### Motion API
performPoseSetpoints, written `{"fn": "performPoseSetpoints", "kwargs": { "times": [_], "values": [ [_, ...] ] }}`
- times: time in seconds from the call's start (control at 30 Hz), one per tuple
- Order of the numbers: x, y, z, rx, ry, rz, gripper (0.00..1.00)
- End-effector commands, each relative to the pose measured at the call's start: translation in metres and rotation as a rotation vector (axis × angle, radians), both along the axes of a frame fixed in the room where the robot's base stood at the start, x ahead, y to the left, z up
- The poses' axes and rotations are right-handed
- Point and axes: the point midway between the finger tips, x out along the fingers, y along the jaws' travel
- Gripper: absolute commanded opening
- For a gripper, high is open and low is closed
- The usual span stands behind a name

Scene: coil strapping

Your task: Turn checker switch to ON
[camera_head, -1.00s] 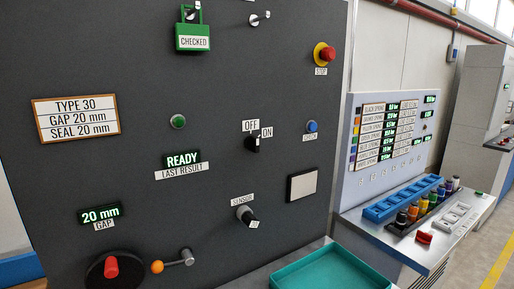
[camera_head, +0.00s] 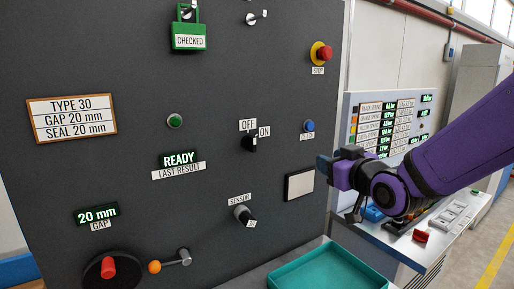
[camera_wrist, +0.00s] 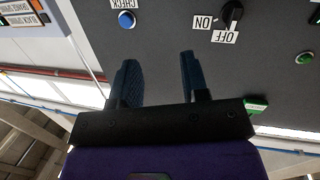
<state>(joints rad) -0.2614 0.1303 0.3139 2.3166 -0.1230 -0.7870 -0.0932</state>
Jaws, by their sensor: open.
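The checker switch is a black rotary knob (camera_head: 249,143) on the dark panel, with an OFF label (camera_head: 247,125) above it and an ON label (camera_head: 264,132) to its upper right. The knob appears turned towards OFF. It also shows, upside down, at the top of the wrist view (camera_wrist: 232,12). My gripper (camera_head: 328,172) is right of the knob in the head view, in front of the panel's right edge and apart from it. In the wrist view its two fingers (camera_wrist: 160,78) are spread with nothing between them.
A blue CHECK button (camera_head: 308,126) sits right of the switch, near my gripper. A red STOP button (camera_head: 321,52) is above it, and a SENSOR knob (camera_head: 243,215) and pale square plate (camera_head: 299,184) are below. A teal tray (camera_head: 327,270) stands at the panel's foot.

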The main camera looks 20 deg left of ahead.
Motion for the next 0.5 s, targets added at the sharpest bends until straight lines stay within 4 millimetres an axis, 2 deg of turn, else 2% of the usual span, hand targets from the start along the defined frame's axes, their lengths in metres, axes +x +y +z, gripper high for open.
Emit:
{"fn": "performPoseSetpoints", "kwargs": {
  "times": [0.03, 0.2, 0.3, 0.5],
  "values": [
    [0.000, 0.019, -0.009, 0.037, -0.024, 0.037, 0.41],
    [-0.007, 0.072, -0.022, 0.197, -0.133, 0.138, 0.41],
    [-0.015, 0.094, -0.030, 0.287, -0.182, 0.178, 0.41],
    [-0.026, 0.115, -0.037, 0.403, -0.239, 0.213, 0.41]
  ]
}}
